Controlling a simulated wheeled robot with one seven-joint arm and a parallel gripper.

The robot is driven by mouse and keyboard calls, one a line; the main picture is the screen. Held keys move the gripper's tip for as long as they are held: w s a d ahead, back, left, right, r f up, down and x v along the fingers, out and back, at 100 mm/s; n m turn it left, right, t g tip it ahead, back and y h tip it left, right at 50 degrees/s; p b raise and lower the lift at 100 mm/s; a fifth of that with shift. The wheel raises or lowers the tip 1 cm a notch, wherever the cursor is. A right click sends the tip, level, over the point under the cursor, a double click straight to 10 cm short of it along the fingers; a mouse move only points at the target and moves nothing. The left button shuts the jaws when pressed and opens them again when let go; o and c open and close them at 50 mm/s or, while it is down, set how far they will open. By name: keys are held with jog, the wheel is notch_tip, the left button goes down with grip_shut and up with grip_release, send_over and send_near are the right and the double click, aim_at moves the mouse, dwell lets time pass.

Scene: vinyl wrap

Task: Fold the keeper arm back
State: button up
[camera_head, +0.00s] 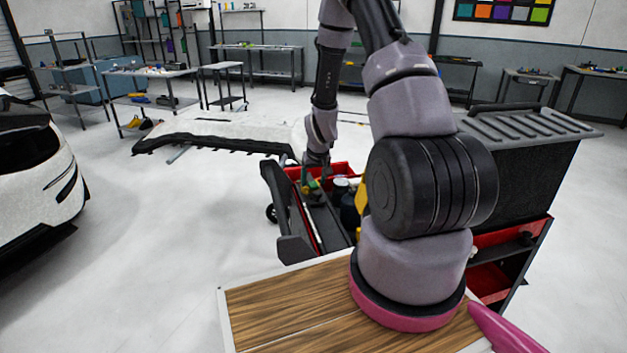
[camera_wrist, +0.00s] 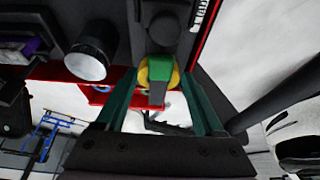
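My gripper (camera_wrist: 159,76) points into the red tool cart (camera_head: 342,169). In the wrist view its two green fingers stand apart on either side of a round yellow part with a green block (camera_wrist: 160,68) across it. Narrow gaps seem to show between the fingers and this part, so I see no grip on it. A small grey tab hangs below the green block, and a dark rounded piece lies above it. I cannot tell for sure which of these is the keeper arm. In the head view the yellow and green part (camera_head: 313,186) is small and partly hidden by my arm.
A cylinder with a pale face (camera_wrist: 87,61) stands left of the fingers in the wrist view. The cart's dark raised lid (camera_head: 520,125) is at right. A wrapped-looking white panel (camera_head: 235,130) lies behind, and a white car (camera_head: 35,170) stands at left. Floor between is clear.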

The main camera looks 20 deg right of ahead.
grip_shut()
dwell(1.3)
